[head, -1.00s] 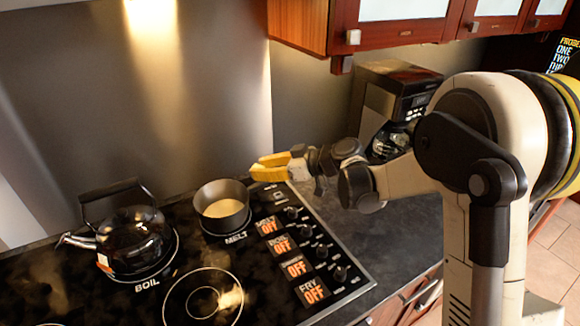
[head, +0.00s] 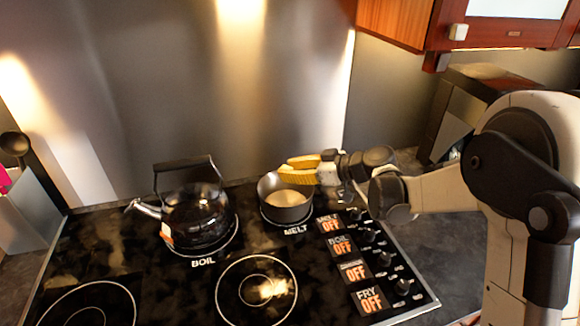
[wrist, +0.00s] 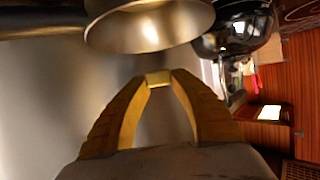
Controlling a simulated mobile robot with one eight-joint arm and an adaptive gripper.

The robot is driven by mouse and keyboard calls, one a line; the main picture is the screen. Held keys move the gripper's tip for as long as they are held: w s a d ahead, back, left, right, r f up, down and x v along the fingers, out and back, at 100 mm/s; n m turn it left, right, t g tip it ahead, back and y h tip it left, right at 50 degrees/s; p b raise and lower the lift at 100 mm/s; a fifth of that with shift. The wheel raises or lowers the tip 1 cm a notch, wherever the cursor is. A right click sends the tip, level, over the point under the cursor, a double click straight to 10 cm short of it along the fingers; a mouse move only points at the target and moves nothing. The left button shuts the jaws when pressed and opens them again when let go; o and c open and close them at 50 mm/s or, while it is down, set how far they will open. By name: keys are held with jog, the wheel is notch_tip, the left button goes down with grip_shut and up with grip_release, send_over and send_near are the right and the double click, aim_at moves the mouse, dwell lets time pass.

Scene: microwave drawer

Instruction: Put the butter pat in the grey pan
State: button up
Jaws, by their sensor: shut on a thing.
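The grey pan (head: 287,208) stands on the back burner marked MELT, its pale inside facing up. In the wrist view the pan (wrist: 150,25) shows at the top, just beyond the fingertips. My gripper (head: 290,168) has yellow fingers and hangs above the pan's back right rim. In the wrist view my gripper (wrist: 158,84) is shut on the butter pat (wrist: 158,78), a small pale yellow block between the fingertips. The pat is hidden by the fingers in the head view. The pat appears apart from the pan.
A black kettle (head: 197,215) stands on the BOIL burner, left of the pan. The front burners (head: 257,292) are bare. Several knobs with OFF displays (head: 356,270) line the cooktop's right side. The metal wall (head: 260,90) rises close behind, and a wooden cabinet (head: 395,20) hangs above right.

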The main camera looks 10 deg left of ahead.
notch_tip(320, 180, down, 7)
jog(key=b, duration=0.3)
jog(key=shift+b, duration=0.4)
jog(key=shift+r, duration=0.1)
jog(key=o, duration=0.9)
notch_tip(320, 180, up, 7)
jog(key=p, duration=0.4)
jog(key=shift+r+p, duration=0.1)
jog(key=shift+p, duration=0.25)
